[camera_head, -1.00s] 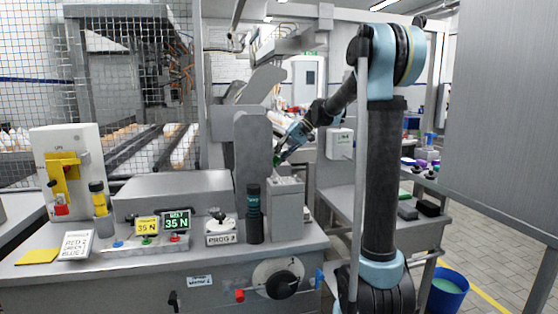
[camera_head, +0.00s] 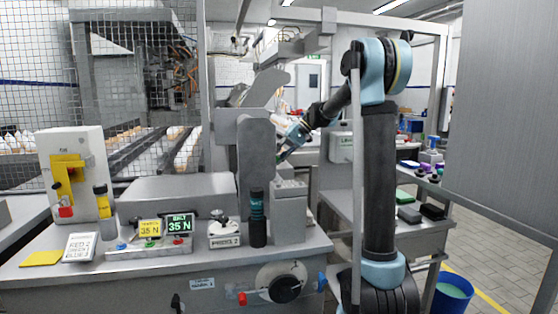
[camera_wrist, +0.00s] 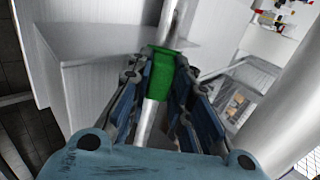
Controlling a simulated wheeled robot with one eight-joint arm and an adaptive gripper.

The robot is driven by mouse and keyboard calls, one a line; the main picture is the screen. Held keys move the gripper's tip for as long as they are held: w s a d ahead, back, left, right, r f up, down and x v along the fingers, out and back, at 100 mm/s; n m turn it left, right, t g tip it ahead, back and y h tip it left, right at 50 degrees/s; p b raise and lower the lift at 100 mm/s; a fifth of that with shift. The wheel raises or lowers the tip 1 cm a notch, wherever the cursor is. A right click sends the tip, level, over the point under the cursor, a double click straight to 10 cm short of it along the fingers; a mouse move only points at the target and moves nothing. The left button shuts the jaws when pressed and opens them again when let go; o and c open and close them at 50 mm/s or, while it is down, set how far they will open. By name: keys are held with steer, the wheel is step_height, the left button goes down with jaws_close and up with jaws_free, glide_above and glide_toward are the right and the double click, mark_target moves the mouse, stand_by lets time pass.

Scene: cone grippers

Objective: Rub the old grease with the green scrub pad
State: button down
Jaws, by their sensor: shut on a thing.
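My gripper (camera_head: 283,154) is up at the grey machine, just above a small grey block. In the wrist view my gripper (camera_wrist: 160,88) is shut on a green piece, which looks like the green scrub pad (camera_wrist: 162,64). A shiny metal rod (camera_wrist: 174,22) lines up with the pad above and below it. I cannot tell whether the pad touches the rod or only lies in front of it. I cannot make out the old grease in either view.
A grey upright housing (camera_head: 256,150) stands close left of the gripper, with a dark cylinder (camera_head: 257,218) below. A side shelf (camera_head: 388,232) at right holds another green block (camera_head: 404,196) and dark blocks. A blue bucket (camera_head: 452,296) stands on the floor.

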steer(key=shift+w, duration=0.15)
steer(key=s+d, duration=0.2)
steer(key=s, duration=0.6)
steer(key=shift+s+f, duration=0.15)
stand_by(0.7)
steer(key=v, duration=0.6)
stand_by(0.6)
